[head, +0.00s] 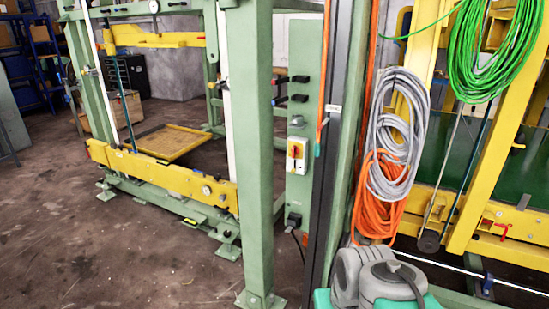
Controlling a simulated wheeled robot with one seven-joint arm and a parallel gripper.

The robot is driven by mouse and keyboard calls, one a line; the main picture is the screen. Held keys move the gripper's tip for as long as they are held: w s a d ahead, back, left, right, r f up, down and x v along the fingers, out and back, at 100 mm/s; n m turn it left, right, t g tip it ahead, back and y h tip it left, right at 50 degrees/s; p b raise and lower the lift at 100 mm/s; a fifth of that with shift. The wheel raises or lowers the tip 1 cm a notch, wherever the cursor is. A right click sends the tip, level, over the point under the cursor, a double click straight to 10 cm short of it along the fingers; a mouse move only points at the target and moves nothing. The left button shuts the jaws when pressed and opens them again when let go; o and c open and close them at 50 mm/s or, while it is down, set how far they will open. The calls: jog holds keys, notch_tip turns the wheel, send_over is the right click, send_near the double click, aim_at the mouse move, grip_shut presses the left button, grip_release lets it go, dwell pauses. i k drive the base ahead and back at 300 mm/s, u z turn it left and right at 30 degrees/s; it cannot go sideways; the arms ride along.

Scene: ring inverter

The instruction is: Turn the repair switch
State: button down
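A rotary switch with a red knob on a yellow plate (295,151) sits on a small light box on the green control panel (299,190), right of the thick green post. The switch is small in the head view, so its exact knob angle is hard to tell. It appears unobstructed from here. My gripper is not in view.
The thick green post (250,120) stands just left of the panel. Grey cable (380,170) and orange cable (385,215) hang to the right of it. A yellow and green machine frame (160,175) fills the left. Brown floor (110,260) is clear at front left.

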aim_at(295, 150)
jog(key=z, duration=0.45)
jog(key=i, duration=0.7)
jog(key=u, duration=1.8)
